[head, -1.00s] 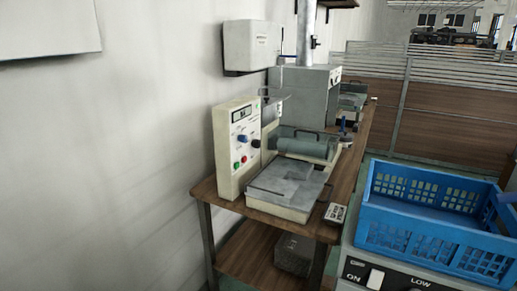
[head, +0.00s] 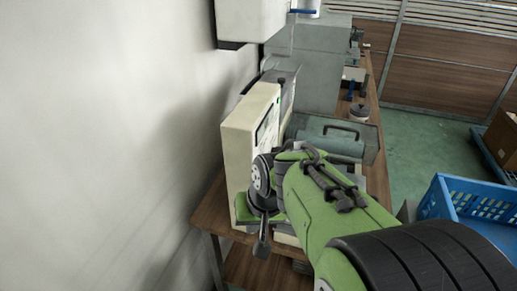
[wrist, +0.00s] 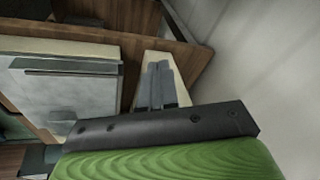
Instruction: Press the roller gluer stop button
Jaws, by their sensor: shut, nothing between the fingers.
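The roller gluer's cream control box (head: 240,150) stands near the middle of the head view, by the wall. My green arm and dark wrist cover the lower part of its control face. The stop button is hidden in the head view and I cannot make it out in the wrist view. The gluer's grey roller cover (head: 335,137) shows behind my arm. In the wrist view, my gripper (wrist: 159,70) is shut and empty, with its fingers in front of a narrow cream surface. I cannot tell whether they touch it. The gluer's metal plate (wrist: 60,95) lies left of them.
The gluer stands on a wooden bench (head: 212,208) close to the white wall (head: 90,140). A wall-mounted white box (head: 249,20) hangs above. A blue crate (head: 470,205) is at the right. Green floor (head: 430,150) is open beyond the bench.

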